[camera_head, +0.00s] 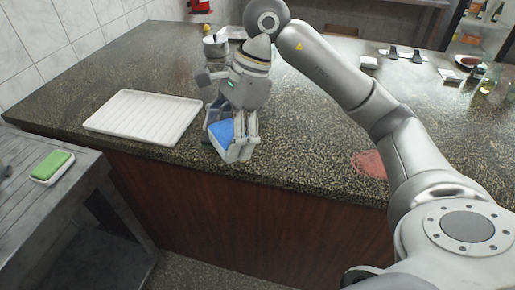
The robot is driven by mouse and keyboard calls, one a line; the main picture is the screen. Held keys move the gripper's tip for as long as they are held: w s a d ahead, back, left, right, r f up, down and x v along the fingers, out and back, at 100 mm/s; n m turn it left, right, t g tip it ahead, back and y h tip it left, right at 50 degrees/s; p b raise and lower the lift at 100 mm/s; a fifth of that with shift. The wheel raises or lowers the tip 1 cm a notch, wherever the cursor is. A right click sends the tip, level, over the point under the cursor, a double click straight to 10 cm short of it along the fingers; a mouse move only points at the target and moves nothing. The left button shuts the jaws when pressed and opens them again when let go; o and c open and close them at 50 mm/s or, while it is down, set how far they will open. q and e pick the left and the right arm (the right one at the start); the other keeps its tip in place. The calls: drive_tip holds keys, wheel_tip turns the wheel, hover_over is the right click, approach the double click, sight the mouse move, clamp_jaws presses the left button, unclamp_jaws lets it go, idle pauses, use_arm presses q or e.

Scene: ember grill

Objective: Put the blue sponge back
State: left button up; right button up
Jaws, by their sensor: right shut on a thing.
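The blue sponge (222,135) is at the front edge of the dark stone counter (300,150), between the fingers of my right gripper (234,146). The gripper points down and is shut on the sponge, hiding part of it. A pale piece shows just below the blue; I cannot tell whether it belongs to the sponge or to a dish under it. I also cannot tell whether the sponge touches the counter. My left gripper is not in view.
A white ribbed tray (143,117) lies on the counter to the left. A green sponge on a white dish (52,166) is on the lower grey table (70,195). A pot (215,48) stands behind the gripper. A reddish patch (369,163) lies right. The counter between is clear.

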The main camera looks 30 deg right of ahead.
drive_tip(key=shift+w+d, duration=0.2)
drive_tip(key=shift+d, duration=0.2)
drive_tip(key=w+d+f+p, duration=0.2)
drive_tip(key=w+d+f, duration=0.15)
drive_tip(key=d, duration=0.25)
drive_tip(key=p, duration=0.1)
hover_over(257, 148)
drive_tip(key=f, duration=0.3)
drive_tip(key=a+f, duration=0.1)
drive_tip(key=shift+s+f, duration=0.3)
drive_tip(key=shift+w+d+f+p, duration=0.2)
drive_tip(key=shift+d+f+p, duration=0.15)
drive_tip(key=shift+f, duration=0.15)
drive_tip(key=f, duration=0.1)
drive_tip(key=f+p, duration=0.1)
drive_tip(key=f, duration=0.1)
drive_tip(key=shift+w+d, duration=0.15)
drive_tip(key=shift+d, duration=0.05)
drive_tip(key=shift+f, duration=0.3)
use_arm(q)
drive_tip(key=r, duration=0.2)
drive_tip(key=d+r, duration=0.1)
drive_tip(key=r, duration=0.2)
